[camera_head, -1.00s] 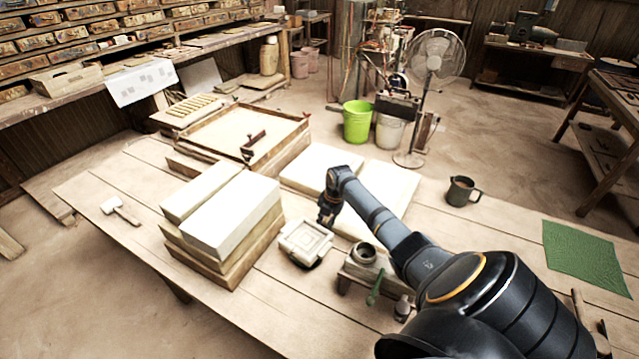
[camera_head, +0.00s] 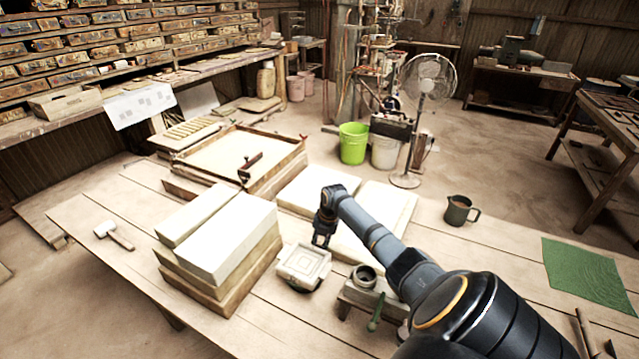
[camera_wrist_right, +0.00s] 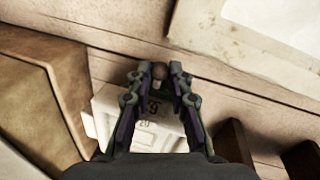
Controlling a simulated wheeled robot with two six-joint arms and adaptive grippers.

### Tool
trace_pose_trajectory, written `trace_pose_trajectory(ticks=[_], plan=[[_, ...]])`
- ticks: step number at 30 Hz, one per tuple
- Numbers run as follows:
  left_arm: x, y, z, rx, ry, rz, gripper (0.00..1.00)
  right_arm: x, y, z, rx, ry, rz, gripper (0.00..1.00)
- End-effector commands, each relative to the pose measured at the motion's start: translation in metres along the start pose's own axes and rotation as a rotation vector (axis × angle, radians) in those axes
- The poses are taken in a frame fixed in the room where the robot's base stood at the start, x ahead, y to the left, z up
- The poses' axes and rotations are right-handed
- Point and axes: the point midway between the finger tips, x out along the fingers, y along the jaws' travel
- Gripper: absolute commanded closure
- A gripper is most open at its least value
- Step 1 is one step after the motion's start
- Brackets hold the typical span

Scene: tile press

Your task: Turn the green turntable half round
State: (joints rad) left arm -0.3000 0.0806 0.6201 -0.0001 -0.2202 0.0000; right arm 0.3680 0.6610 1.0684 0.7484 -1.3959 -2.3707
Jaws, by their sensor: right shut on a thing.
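A pale square tile mould (camera_head: 303,263) sits near the table's middle. A dark rounded edge (camera_head: 301,288) shows beneath it, perhaps the turntable; most of it is hidden and its green is hard to make out. My right gripper (camera_head: 322,239) is at the mould's far right corner, pointing down. In the right wrist view its fingers (camera_wrist_right: 159,72) are closed around a small brownish round knob (camera_wrist_right: 158,71). A pale block with dark marks (camera_wrist_right: 146,122) lies below, partly covered by the fingers. My left gripper is not in view.
Stacked pale blocks (camera_head: 229,235) stand close left of the mould. A small stand with a round pot (camera_head: 364,276) is close on its right. White slabs (camera_head: 385,205) lie behind. A dark mug (camera_head: 459,211) and green mat (camera_head: 585,272) are farther right.

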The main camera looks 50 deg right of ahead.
Motion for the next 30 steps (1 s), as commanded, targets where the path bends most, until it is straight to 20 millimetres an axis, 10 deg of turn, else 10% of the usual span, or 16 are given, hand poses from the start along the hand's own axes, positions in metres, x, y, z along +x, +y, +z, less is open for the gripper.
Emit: trace_pose_trajectory(ticks=[7, 17, 30], plan=[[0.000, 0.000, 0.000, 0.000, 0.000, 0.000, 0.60, -0.001, 0.000, 0.001, 0.000, -0.001, 0.000, 0.57], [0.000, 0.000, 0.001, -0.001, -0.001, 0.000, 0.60, -0.004, 0.000, 0.001, 0.000, -0.002, 0.000, 0.57], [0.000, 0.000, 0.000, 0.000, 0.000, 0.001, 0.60, -0.097, 0.000, 0.001, -0.002, -0.005, -0.001, 0.57]])
